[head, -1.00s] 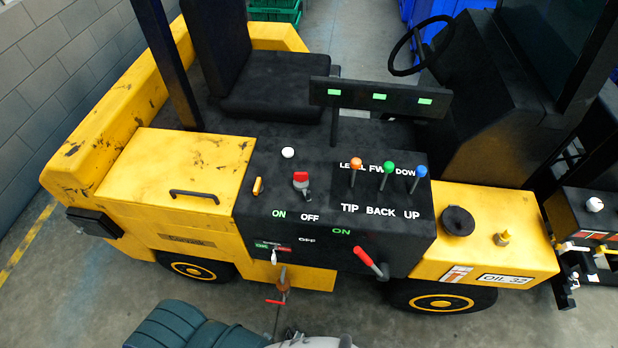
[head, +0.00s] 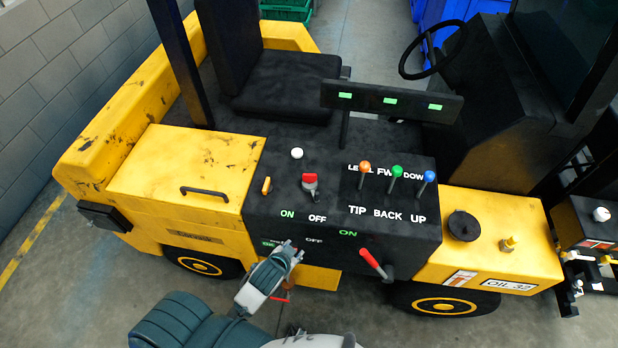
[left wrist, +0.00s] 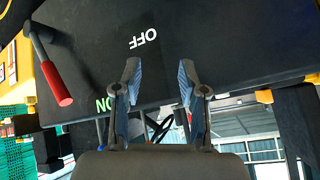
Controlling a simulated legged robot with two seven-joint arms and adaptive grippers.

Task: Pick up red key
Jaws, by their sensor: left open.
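My left gripper (head: 292,250) is at the panel's upright front face, below and in front of the key, near the small label and OFF mark. It is empty. The left wrist view shows its two fingers (left wrist: 160,76) spread apart, with the front face and its inverted OFF lettering beyond them. The key is not visible in the wrist view. My right gripper is not in view.
A red-handled lever (head: 372,263) sticks out of the front face to the right; it also shows in the left wrist view (left wrist: 56,84). Three coloured knob levers (head: 397,174) and a white knob (head: 297,153) stand on the top panel. A reddish fitting (head: 281,296) hangs below, partly hidden by my gripper.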

